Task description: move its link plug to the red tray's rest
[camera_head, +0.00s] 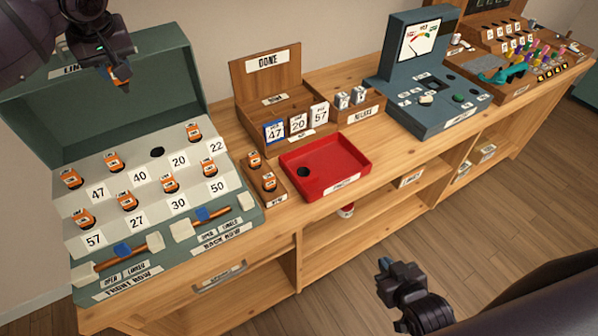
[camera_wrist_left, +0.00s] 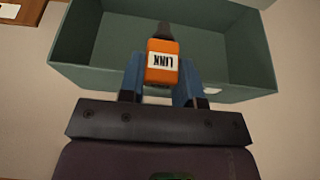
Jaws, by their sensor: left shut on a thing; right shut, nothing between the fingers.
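My left gripper (camera_head: 119,80) is shut on an orange link plug (camera_wrist_left: 162,66) with a white LINK label, held in the air above the teal box. In the head view, the gripper mostly hides the plug. The teal box (camera_head: 150,95) has two rows of orange plugs; the back row has an empty dark hole (camera_head: 157,152) beside the 20 label. The red tray (camera_head: 345,180) lies on the bench to the right, with an empty round rest hole (camera_head: 304,171) at its left. My right gripper (camera_head: 385,266) is shut and empty, in front of the bench.
A small wooden holder (camera_head: 277,197) with two orange plugs stands between box and tray. Behind the tray are the wooden DONE box (camera_head: 266,75) and cards 47, 20 and 57. A teal meter unit (camera_head: 415,60) stands further right. The box front has two blue sliders.

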